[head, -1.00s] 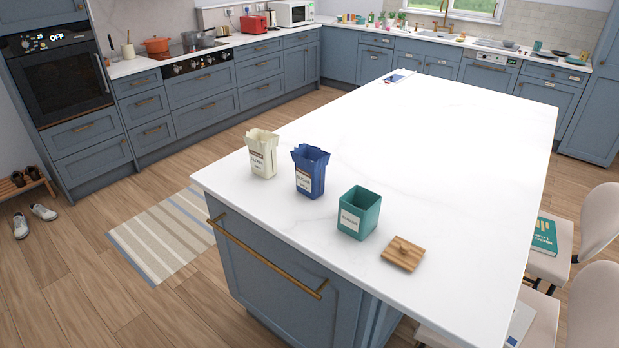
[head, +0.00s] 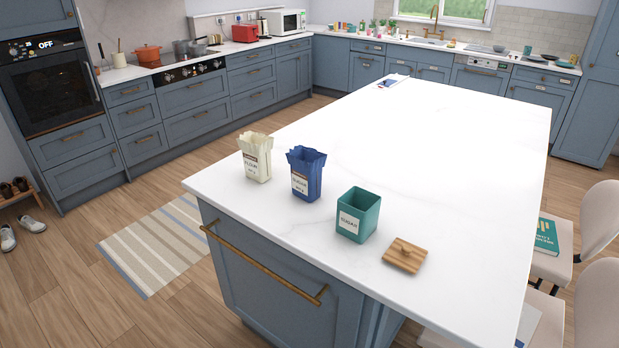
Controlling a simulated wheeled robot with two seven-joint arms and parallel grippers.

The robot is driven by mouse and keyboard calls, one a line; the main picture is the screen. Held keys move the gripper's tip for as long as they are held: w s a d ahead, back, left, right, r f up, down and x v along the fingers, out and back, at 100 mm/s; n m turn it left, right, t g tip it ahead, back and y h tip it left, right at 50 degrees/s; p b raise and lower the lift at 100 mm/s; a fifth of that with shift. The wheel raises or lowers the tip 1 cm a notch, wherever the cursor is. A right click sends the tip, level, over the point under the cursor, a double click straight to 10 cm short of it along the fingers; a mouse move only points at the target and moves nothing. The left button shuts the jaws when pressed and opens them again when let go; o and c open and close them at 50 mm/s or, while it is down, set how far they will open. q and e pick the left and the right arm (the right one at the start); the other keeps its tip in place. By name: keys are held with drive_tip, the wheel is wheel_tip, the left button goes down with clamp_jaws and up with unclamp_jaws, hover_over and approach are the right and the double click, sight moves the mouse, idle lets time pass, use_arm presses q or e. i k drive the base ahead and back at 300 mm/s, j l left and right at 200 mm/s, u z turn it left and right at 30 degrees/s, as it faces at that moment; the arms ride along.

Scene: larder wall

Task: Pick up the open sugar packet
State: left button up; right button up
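The open sugar packet (head: 306,174) is a blue paper bag with a crimped open top and a white label reading sugar. It stands upright on the white island top, near its front left edge. A cream flour packet (head: 255,157), also open at the top, stands to its left. A teal square canister (head: 358,214) labelled sugar stands open to its right. A wooden lid with a knob (head: 405,255) lies beside the canister. Neither of my grippers is in view.
A striped rug (head: 160,243) lies on the floor at left. A brass rail (head: 260,262) runs along the island front.

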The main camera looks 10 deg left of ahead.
sight(306, 176)
drive_tip(key=i+j+z, duration=0.15)
drive_tip(key=j+z, duration=0.15)
drive_tip(key=j, duration=0.3)
drive_tip(key=i+j+z, duration=0.15)
drive_tip(key=j+z, duration=0.15)
drive_tip(key=j, duration=0.35)
drive_tip(key=j+z, duration=0.3)
drive_tip(key=j, duration=0.3)
